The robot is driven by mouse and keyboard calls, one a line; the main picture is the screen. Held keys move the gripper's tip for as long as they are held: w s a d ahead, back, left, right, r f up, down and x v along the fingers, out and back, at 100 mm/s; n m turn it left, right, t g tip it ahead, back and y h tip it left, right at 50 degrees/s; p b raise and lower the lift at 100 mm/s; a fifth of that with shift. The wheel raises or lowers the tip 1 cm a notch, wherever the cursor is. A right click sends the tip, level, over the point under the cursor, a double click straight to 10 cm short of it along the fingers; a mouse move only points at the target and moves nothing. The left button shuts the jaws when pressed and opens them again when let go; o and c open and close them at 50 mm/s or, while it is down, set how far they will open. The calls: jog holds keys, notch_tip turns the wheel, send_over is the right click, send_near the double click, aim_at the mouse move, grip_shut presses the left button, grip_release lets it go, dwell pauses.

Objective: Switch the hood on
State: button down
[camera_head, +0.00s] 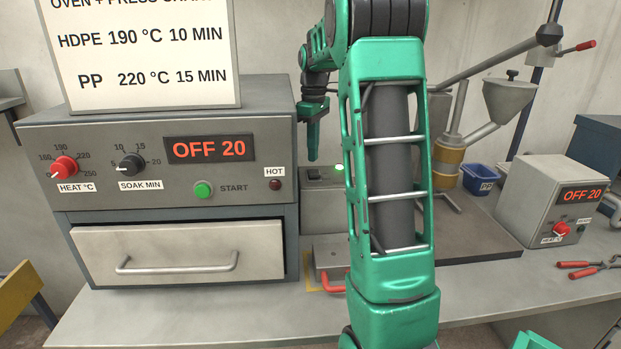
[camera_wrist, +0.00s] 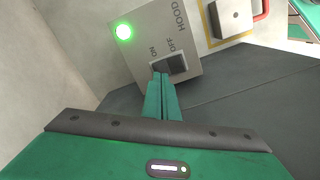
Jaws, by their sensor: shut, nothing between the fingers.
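The hood switch box (camera_wrist: 146,30) is a grey box lettered HOOD, with ON and OFF marks. Its dark rocker switch (camera_wrist: 178,64) sits below the marks, and its round lamp (camera_wrist: 124,32) glows green. In the head view the box (camera_head: 322,209) stands behind my arm, partly hidden, with the green lamp (camera_head: 339,167) at its top. My gripper (camera_wrist: 160,77) is shut and empty, its fingertips at the ON side of the rocker. Whether they touch it I cannot tell. In the head view my gripper (camera_head: 312,157) points down just above the box.
The oven (camera_head: 110,205) with a drawer stands left of the box. A flat metal mould (camera_head: 329,255) with a red handle lies in front. A lever press (camera_head: 452,155), blue PP bin (camera_head: 484,178) and heater box (camera_head: 530,200) stand to the right.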

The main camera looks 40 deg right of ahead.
aim_at(313, 171)
jog(key=shift+r, duration=1.95)
